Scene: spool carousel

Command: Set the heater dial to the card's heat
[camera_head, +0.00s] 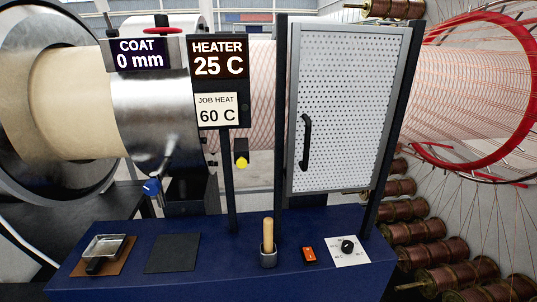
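The heater dial (347,246) is a small black knob on a white plate at the right of the blue bench top. Labels in degrees ring it, but they are too small to read surely, and I cannot tell where the knob points. The job heat card (217,110) is white and reads 60 C. Above it the dark heater display (219,57) reads 25 C. Neither of my grippers shows in the head view.
The blue bench (215,272) also bears a red switch (309,255), a wooden handle in a holder (268,240), a black mat (172,253) and a metal tray (108,248). A perforated door (345,110) between black posts stands behind the dial.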

